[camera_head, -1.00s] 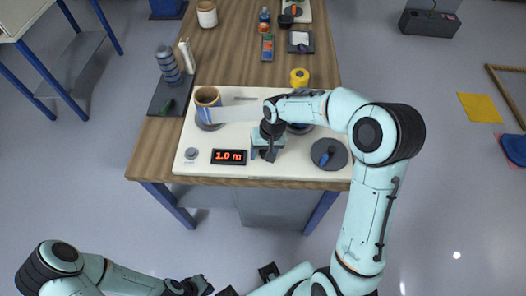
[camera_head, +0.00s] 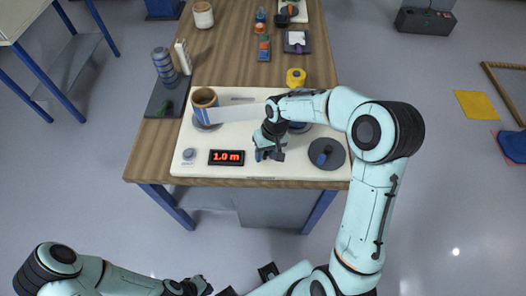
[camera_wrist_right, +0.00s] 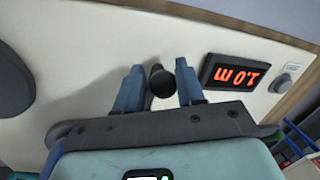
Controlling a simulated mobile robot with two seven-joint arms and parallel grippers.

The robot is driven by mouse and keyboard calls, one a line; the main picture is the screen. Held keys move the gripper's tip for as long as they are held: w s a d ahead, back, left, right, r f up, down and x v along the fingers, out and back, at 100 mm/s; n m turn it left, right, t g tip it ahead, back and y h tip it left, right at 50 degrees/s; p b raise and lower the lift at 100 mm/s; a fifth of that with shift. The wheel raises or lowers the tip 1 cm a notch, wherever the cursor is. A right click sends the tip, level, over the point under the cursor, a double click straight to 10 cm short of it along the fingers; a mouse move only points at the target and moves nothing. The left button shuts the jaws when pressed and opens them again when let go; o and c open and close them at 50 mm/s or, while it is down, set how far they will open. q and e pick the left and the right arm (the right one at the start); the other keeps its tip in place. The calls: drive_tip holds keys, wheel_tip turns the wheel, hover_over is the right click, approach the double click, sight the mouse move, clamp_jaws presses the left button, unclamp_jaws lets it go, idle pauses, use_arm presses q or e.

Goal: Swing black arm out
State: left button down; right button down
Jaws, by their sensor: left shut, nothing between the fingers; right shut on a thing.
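My right gripper (camera_head: 270,153) is low over the white board, right of the red-lit display. In the right wrist view its two blue fingers (camera_wrist_right: 160,88) stand on either side of a round black knob (camera_wrist_right: 160,80) and are shut on it. The rest of the black arm is hidden under the gripper. My left gripper (camera_head: 203,286) is shut and empty at the bottom edge, away from the table.
A yellow spool (camera_head: 296,77) stands behind.

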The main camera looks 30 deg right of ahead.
use_arm(q)
drive_tip(key=shift+w+r+p, duration=0.35)
drive_tip(key=shift+w+r, duration=0.05)
drive_tip(key=shift+r, duration=0.1)
use_arm(e)
drive_tip(key=shift+s+d+r+n+g, duration=0.15)
drive_tip(key=shift+d+n, duration=0.15)
drive_tip(key=shift+n, duration=0.55)
drive_tip(key=shift+s+d+f+n+g, duration=0.1)
drive_tip(key=shift+s+d+n+g, duration=0.2)
drive_tip(key=shift+n, duration=0.5)
drive_tip(key=shift+d+r+n+g, duration=0.1)
drive_tip(key=shift+d+n, duration=0.25)
drive_tip(key=shift+n, duration=0.5)
drive_tip(key=c, duration=0.9)
unclamp_jaws()
drive_tip(key=shift+s, duration=0.1)
use_arm(q)
drive_tip(key=shift+a, duration=0.1)
use_arm(e)
drive_tip(key=shift+o, duration=0.2)
drive_tip(key=shift+d, duration=0.2)
use_arm(q)
drive_tip(key=shift+w+r+p, duration=0.55)
drive_tip(key=shift+r+p, duration=0.05)
drive_tip(key=shift+r, duration=0.15)
use_arm(e)
drive_tip(key=v, duration=1.3)
drive_tip(key=shift+s+a+r, duration=0.1)
drive_tip(key=shift+r, duration=0.05)
